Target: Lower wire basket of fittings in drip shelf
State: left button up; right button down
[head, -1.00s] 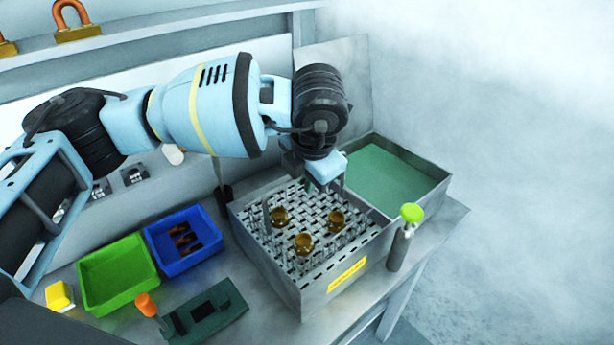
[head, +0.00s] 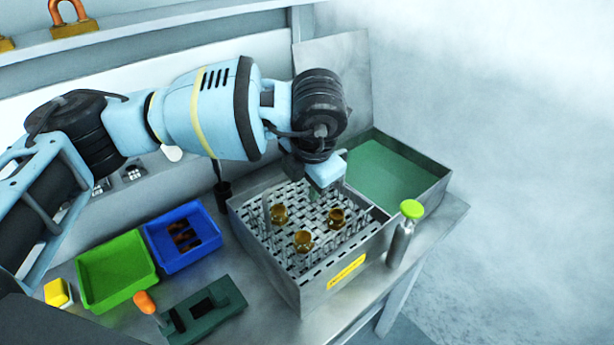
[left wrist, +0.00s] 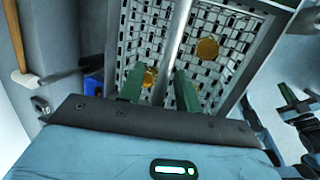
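The wire basket (head: 318,258) has slotted mesh and holds amber fittings (head: 303,240). It sits inside a grey metal box (head: 292,285) with a yellow label. My left gripper (head: 314,192) is above the basket, pointing down. In the left wrist view its green fingers (left wrist: 160,84) are apart, one on each side of a metal bar (left wrist: 177,45), with a gap showing on the left. The mesh and fittings show beneath. The bar's contact with the fingertips is partly hidden. A tray with a green floor (head: 385,175) adjoins the box at the right. My right gripper is out of view.
A green bin (head: 117,272) and a blue bin (head: 185,238) stand left of the box. A dark green fixture (head: 205,310) lies in front of them. A green-capped bottle (head: 402,232) stands near the bench's right edge. White haze covers the right side.

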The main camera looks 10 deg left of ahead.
pick_arm(q)
jog(key=shift+r, duration=0.15)
jog(key=v, duration=0.7)
jog(key=shift+r, duration=0.4)
jog(key=shift+s, duration=0.15)
